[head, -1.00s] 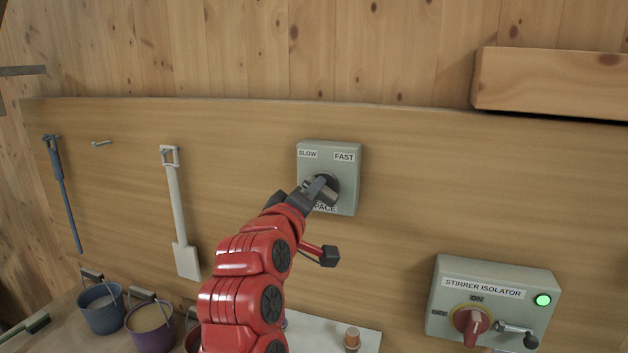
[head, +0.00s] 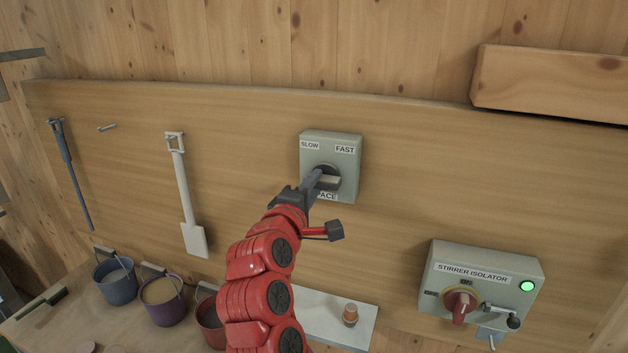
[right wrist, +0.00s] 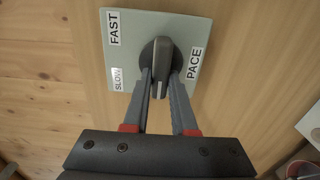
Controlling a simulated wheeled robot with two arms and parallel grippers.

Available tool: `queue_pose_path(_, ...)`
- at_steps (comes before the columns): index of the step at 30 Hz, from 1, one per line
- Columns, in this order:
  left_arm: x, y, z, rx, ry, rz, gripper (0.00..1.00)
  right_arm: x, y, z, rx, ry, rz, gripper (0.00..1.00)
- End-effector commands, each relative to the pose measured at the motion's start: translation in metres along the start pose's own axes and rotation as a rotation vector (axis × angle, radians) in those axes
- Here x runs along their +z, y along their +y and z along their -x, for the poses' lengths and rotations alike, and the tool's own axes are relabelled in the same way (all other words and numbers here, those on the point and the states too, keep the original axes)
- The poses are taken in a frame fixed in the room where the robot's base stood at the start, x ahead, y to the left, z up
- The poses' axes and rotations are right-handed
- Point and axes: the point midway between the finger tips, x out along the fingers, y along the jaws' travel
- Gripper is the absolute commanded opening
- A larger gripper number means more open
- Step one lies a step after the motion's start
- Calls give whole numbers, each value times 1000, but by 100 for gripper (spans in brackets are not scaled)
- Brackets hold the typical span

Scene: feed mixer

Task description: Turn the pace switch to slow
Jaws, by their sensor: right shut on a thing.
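The pace switch is a grey-green box (head: 345,150) on the wooden board, marked SLOW at upper left, FAST at upper right and PACE below. Its dark round knob has a raised grip bar (head: 330,181), which shows in the right wrist view as a grey bar (right wrist: 159,75). The bar lies roughly crosswise on the box; which label it points to I cannot tell. My right gripper (head: 318,181) is shut on the knob's bar, with one finger on each side in the right wrist view (right wrist: 163,83). The fingers partly cover the knob and PACE label in the head view. My left gripper is out of view.
A stirrer isolator box (head: 478,290) with a red knob and lit green lamp is at lower right. A white paddle (head: 187,195) and a blue tool (head: 70,175) hang at left. Several buckets, including a purple one (head: 165,303), stand below. A timber beam (head: 550,85) juts out at upper right.

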Motion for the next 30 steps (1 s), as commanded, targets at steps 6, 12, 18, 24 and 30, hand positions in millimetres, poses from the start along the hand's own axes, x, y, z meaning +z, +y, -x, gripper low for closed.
queue_pose_path(6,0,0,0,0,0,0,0,0,-1,0,-2,1,8,0)
queue_pose_path(12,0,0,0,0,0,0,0,0,-1,0,-2,1,7,28)
queue_pose_path(18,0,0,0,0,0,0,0,0,-1,0,-1,1,6,55)
queue_pose_path(24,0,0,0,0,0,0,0,0,-1,0,-1,0,6,55)
queue_pose_path(30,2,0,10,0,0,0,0,-1,-3,15,3,3,3,55)
